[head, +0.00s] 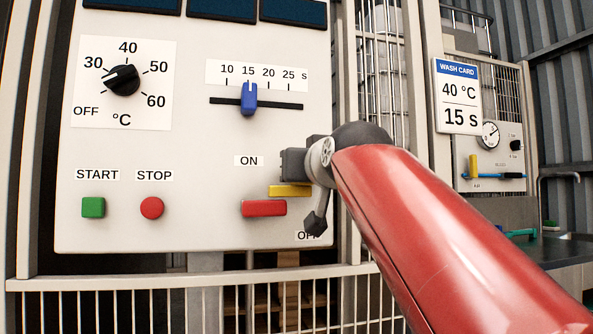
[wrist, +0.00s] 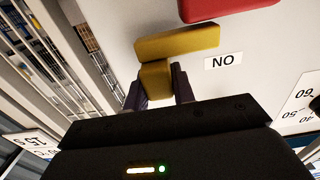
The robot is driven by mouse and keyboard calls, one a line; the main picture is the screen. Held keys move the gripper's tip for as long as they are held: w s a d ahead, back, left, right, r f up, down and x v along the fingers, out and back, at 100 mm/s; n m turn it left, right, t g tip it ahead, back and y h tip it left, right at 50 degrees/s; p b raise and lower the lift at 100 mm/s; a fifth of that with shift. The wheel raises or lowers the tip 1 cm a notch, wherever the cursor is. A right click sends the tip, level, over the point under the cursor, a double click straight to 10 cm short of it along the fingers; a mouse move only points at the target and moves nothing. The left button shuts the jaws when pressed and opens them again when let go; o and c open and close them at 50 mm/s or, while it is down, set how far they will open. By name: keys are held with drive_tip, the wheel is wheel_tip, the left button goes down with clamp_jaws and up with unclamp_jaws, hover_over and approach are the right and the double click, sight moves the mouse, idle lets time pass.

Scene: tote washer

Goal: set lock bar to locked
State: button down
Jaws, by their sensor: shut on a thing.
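The lock bar, seen as a yellow bar (head: 290,190), is on the pale control panel, just above the right end of a red bar (head: 264,208). In the wrist view the lock bar (wrist: 178,42) has a yellow block sticking out from it. My gripper (wrist: 158,88) is shut on that block, one dark finger on each side. In the head view my gripper (head: 317,205) and wrist cover the right part of the lock bar. An ON label (head: 248,161) is above the red bar; an OFF label (head: 306,236) is partly hidden below. I see no locked mark.
The panel also has a temperature dial (head: 124,80), a blue slider (head: 249,98), a green START button (head: 93,207) and a red STOP button (head: 152,208). A wash card (head: 458,96) hangs at the right. Wire fencing (head: 190,305) runs below the panel.

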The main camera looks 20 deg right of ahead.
drive_tip(key=shift+a, duration=0.25)
drive_tip(key=c, duration=1.2)
unclamp_jaws()
drive_tip(key=shift+o, duration=0.2)
drive_tip(key=s+b, duration=0.1)
drive_tip(key=s, duration=0.6)
drive_tip(key=shift+s, duration=0.4)
drive_tip(key=shift+f, duration=0.1)
